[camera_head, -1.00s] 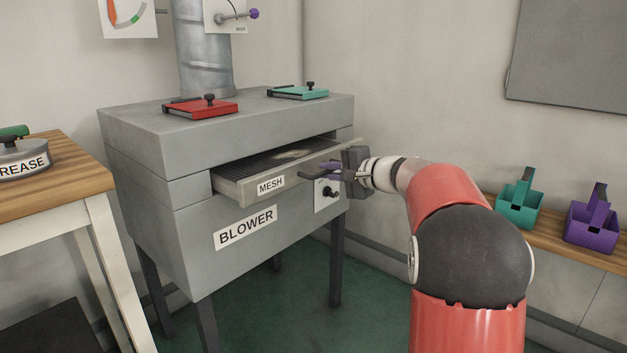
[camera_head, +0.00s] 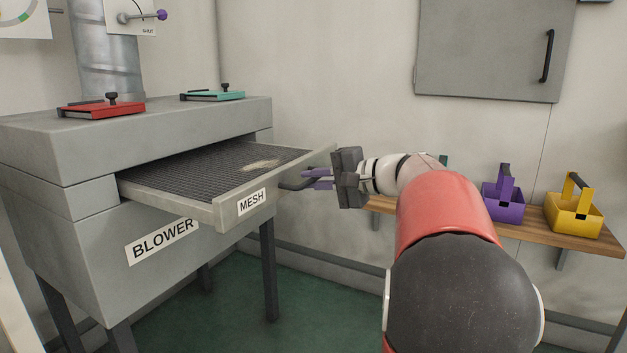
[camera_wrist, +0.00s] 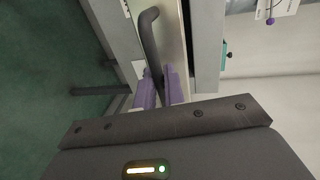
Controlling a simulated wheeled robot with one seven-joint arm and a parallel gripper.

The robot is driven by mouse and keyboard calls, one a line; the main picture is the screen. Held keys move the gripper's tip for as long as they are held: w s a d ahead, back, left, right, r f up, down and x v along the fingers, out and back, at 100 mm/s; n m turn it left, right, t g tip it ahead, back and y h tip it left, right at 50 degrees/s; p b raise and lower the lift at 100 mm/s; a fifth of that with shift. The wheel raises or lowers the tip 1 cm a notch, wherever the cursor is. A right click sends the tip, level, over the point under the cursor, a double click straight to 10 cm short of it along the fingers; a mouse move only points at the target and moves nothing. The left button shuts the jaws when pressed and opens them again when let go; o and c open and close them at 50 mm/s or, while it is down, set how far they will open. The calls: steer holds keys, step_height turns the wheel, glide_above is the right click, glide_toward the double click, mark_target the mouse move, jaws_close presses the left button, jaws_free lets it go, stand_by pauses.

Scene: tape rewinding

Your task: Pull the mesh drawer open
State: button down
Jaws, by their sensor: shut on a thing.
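The mesh drawer (camera_head: 195,173) sticks well out of the grey blower (camera_head: 60,215), with its dark grid tray showing and a pale patch of material near the front. Its front panel carries a MESH label. My gripper (camera_head: 308,181), with purple fingertips, is at the drawer's front face, shut on the dark bar handle (camera_head: 291,186). In the wrist view the handle (camera_wrist: 149,30) runs from the upper edge down to between the purple fingers (camera_wrist: 160,85). The fingers partly hide the handle.
Red (camera_head: 102,108) and teal (camera_head: 212,95) slide plates lie on the blower's top. A wooden shelf (camera_head: 525,220) at right holds a purple (camera_head: 503,200) and a yellow carrier (camera_head: 573,210). A grey wall cabinet (camera_head: 490,50) hangs above. Green floor is clear before the drawer.

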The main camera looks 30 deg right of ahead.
steer(key=shift+a+f, duration=0.25)
steer(key=shift+a, duration=0.05)
steer(key=c, duration=1.7)
jaws_free()
steer(key=shift+a, duration=0.1)
steer(key=shift+o, duration=0.4)
steer(key=shift+r, duration=0.15)
steer(key=v, duration=0.8)
steer(key=shift+d+p, duration=0.4)
steer(key=s+a+f+n+g+h+p, duration=0.25)
steer(key=s+a, duration=0.25)
steer(key=a, duration=0.4)
steer(key=s+a+f+n+g+h+p, duration=0.1)
steer(key=s+a+f+n+g+p, duration=0.2)
steer(key=s+a, duration=0.45)
steer(key=s+a+f+n+g+h+p, duration=0.1)
steer(key=s+a+f+n+h+p, duration=0.2)
steer(key=s, duration=0.6)
step_height(320, 180, down, 2)
steer(key=n+h+p, duration=0.2)
steer(key=shift+s+f+h+p, duration=0.2)
steer(key=shift+h+p, duration=0.1)
steer(key=shift+h, duration=0.05)
